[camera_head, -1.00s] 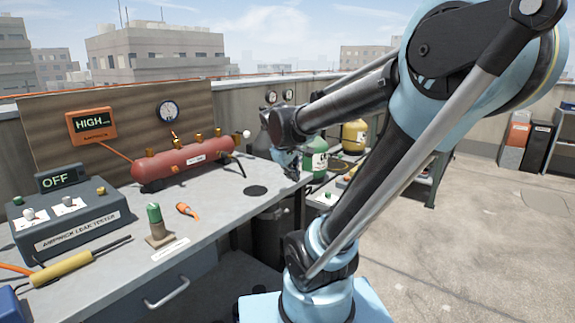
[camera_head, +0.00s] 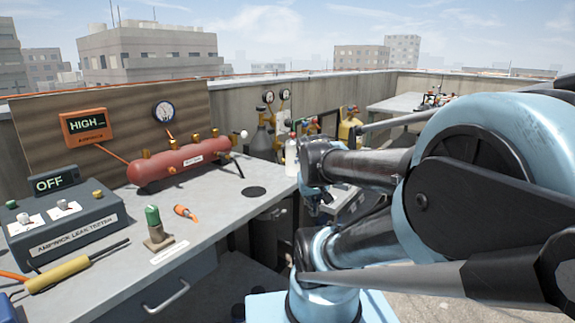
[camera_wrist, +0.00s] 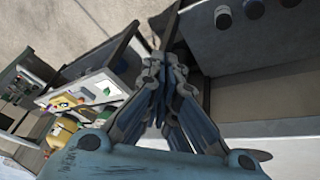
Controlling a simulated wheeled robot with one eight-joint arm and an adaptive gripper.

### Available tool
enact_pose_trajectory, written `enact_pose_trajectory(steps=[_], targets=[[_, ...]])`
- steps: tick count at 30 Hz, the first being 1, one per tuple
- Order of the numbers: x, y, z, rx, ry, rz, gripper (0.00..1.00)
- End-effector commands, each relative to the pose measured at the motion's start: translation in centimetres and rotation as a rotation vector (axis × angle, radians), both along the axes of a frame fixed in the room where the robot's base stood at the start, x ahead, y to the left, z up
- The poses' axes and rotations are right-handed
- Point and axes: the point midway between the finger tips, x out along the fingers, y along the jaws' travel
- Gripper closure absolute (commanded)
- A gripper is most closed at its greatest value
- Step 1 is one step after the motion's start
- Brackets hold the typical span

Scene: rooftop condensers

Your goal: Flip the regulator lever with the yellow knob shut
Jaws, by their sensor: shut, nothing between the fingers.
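I cannot make out a lever with a yellow knob in either view. Two round regulator gauges (camera_head: 276,96) stand above grey cylinders (camera_head: 262,140) by the back wall in the head view, behind the bench's far right end; any levers there are too small to tell. My gripper (camera_head: 317,208) hangs low just off the bench's right edge, in front of and below those cylinders. In the wrist view my gripper (camera_wrist: 164,62) has its fingers together and holds nothing. A yellow cylinder (camera_head: 350,131) stands farther right, partly hidden by my arm.
The workbench (camera_head: 225,205) carries a red tank (camera_head: 180,160) with brass valves, a grey leak tester (camera_head: 62,225) reading OFF, and a green-topped part (camera_head: 154,222). A white bottle (camera_head: 291,152) stands beyond the bench's right end. Another table (camera_head: 395,103) stands at the back right.

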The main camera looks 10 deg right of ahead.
Motion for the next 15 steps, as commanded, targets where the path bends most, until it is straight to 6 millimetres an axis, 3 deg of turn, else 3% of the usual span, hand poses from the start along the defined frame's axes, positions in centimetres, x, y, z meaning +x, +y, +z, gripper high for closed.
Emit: enact_pose_trajectory(steps=[8,15], targets=[[5.2,-2.8,2.3,-0.064,-0.159,-0.051,1.0],[11.6,-5.9,5.9,-0.163,-0.347,-0.062,1.0]])
